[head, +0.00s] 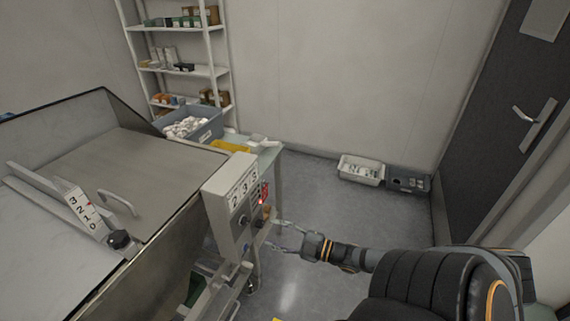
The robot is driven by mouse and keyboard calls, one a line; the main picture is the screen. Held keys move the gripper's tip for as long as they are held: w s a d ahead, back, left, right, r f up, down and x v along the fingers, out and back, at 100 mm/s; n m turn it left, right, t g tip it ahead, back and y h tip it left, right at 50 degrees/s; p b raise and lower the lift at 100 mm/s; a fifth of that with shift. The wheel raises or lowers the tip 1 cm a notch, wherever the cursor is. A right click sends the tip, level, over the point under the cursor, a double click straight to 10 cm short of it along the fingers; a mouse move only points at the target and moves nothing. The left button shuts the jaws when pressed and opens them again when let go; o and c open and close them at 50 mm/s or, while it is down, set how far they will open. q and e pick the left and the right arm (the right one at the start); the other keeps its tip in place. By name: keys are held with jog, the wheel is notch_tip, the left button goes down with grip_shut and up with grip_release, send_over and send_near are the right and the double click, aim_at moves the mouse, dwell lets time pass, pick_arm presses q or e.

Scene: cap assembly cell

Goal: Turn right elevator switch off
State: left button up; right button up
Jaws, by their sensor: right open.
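A grey control box (217,212) stands at the right end of the metal hopper, with a label of digits on its sloped top. A dark round knob (243,220), which looks like the switch, sits on its front face. A small red light (262,202) glows on the box's right side. The knob's setting is too small to read. My right gripper (278,237) is open and empty, its fingers pointing left towards the box. It is to the right of and slightly below the knob, apart from it in the picture. My left gripper is out of view.
The metal hopper (150,165) fills the left. Behind it, a grey bin of white parts (190,124) and a yellow tray (230,146) rest on a table. Shelves (185,72) stand at the back. A white crate (361,170) lies by the wall. The floor between is clear.

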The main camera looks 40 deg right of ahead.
jog(key=shift+v, duration=1.5)
jog(key=shift+w, duration=0.1)
jog(key=s+d+f+m+g+h+p, duration=0.1)
jog(key=s+d+f+m+g+h, duration=0.35)
jog(key=f, duration=0.85)
jog(key=s+d+f+m+g+h+p, duration=0.15)
jog(key=s+d+f+m+h, duration=0.4)
jog(key=f, duration=0.75)
jog(key=s+a+f+m+g+y+p, duration=0.1)
jog(key=s+a+f+m+g+y, duration=0.1)
jog(key=s+a+f+g, duration=0.7)
jog(key=s+a+f+m, duration=0.1)
jog(key=s+a+f, duration=0.7)
jog(key=s+a, duration=0.1)
jog(key=shift+s+m, duration=0.3)
jog(key=shift+s, duration=0.35)
jog(key=shift+c, duration=0.2)
